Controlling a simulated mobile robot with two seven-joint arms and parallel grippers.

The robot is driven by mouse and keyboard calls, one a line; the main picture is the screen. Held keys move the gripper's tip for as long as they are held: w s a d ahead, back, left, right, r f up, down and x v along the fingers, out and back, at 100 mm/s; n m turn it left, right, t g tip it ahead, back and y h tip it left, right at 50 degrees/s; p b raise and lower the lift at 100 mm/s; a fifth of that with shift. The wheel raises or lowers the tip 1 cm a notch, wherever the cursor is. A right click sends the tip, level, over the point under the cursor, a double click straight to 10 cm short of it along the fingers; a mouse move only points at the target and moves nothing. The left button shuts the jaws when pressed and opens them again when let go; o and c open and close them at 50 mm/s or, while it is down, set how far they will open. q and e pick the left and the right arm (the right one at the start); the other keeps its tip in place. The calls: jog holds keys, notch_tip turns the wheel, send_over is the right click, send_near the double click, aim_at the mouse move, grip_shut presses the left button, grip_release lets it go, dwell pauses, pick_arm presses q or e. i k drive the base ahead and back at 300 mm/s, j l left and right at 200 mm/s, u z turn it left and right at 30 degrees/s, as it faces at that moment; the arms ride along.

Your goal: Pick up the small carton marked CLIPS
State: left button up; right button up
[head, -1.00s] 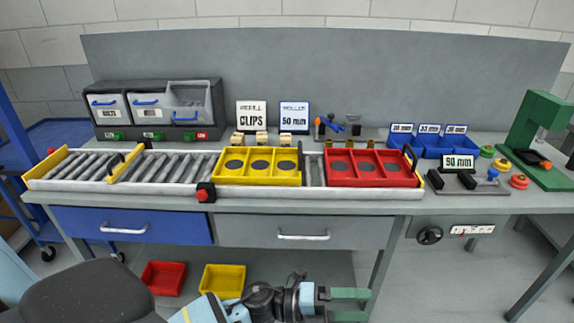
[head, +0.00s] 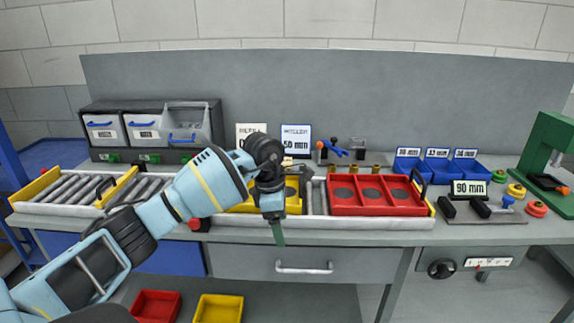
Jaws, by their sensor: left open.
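A small tan carton (head: 287,162) shows just behind my left wrist, at the back of the yellow tray (head: 296,186); its marking is too small to read. Other small cartons seen there earlier are hidden behind my arm, so I cannot tell which one is marked CLIPS. My left gripper (head: 278,232) points down in front of the yellow tray and the conveyor's front rail. It is open and empty, its green fingers nearly edge-on. It is nearer to me than the carton and apart from it. My right gripper is out of view.
The refill sign (head: 249,131) is partly covered by my arm; a 50 mm sign (head: 296,139) stands beside it. A red tray (head: 375,208) sits on the conveyor to the right. Blue bins (head: 437,171) and a green press (head: 545,150) stand further right.

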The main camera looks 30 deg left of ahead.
aim_at(287, 160)
jog(key=i+j, duration=1.1)
jog(key=i, duration=0.05)
